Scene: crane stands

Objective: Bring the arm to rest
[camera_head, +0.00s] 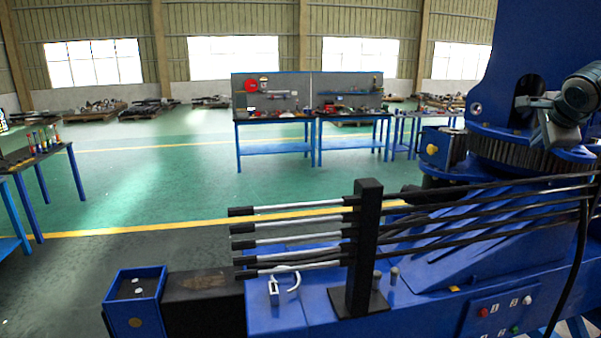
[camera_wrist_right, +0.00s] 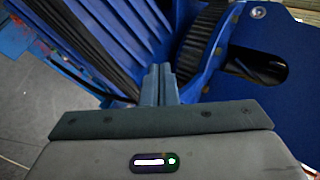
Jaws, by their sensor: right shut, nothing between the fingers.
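My right gripper (camera_head: 530,102) is at the upper right of the head view, in front of the blue crane column (camera_head: 545,40). Its fingers are together and hold nothing. In the right wrist view the closed fingers (camera_wrist_right: 159,70) point toward the blue crane structure and the dark toothed ring (camera_wrist_right: 203,45). Whether the fingertips touch the crane cannot be told. My left gripper is not in the head view.
The blue crane base (camera_head: 310,300) fills the lower right, with a black post (camera_head: 366,240) holding several rods and black cables. A blue box (camera_head: 135,305) sits at its left end. Workbenches (camera_head: 275,115) stand behind; a table (camera_head: 40,158) stands left. Green floor between is clear.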

